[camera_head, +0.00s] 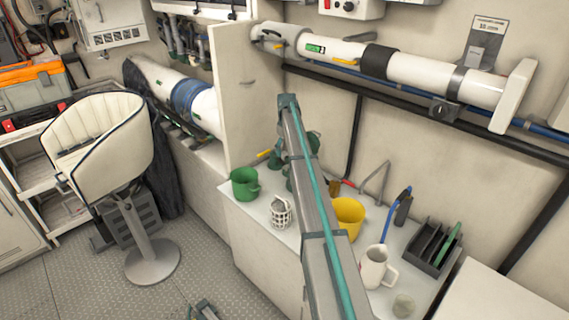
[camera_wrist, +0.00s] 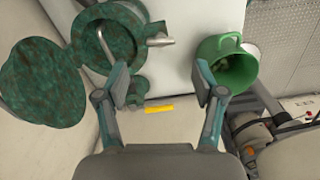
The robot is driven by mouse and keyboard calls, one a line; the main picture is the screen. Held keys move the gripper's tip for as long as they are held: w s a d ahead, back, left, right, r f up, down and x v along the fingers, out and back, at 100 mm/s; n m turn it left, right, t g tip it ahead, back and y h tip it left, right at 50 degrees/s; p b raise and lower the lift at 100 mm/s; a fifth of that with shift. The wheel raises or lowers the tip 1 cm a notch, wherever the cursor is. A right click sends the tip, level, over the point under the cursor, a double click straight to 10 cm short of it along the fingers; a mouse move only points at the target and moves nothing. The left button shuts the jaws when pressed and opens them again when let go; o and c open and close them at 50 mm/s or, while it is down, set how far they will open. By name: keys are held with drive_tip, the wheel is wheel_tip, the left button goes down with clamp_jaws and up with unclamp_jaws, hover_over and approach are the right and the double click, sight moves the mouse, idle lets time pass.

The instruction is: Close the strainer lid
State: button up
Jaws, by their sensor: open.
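The strainer (camera_wrist: 137,88) is a mottled dark green body at the upper left of the wrist view, with its round mouth uncovered. Its lid (camera_wrist: 42,82), a mottled green disc, is swung open to the left, joined at the body's side. A grey bar (camera_wrist: 152,43) sticks out at the strainer's right. My gripper (camera_wrist: 160,78) is open and empty, its left finger close to the strainer's right side; contact cannot be told. In the head view my arm hides most of the strainer (camera_head: 314,141) and my gripper.
A green mug (camera_wrist: 240,72) stands right of my gripper; it also shows in the head view (camera_head: 245,185). A wire basket (camera_head: 281,212), yellow mug (camera_head: 350,212), white pitcher (camera_head: 374,268) and dark rack (camera_head: 425,248) share the white counter. A yellow handle (camera_wrist: 158,109) lies below the fingers.

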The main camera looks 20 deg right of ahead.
sight(286, 168)
wheel_tip(286, 168, down, 8)
drive_tip(key=p, duration=0.2)
drive_tip(key=shift+f+p, duration=0.2)
drive_tip(key=shift+p, duration=0.1)
clamp_jaws()
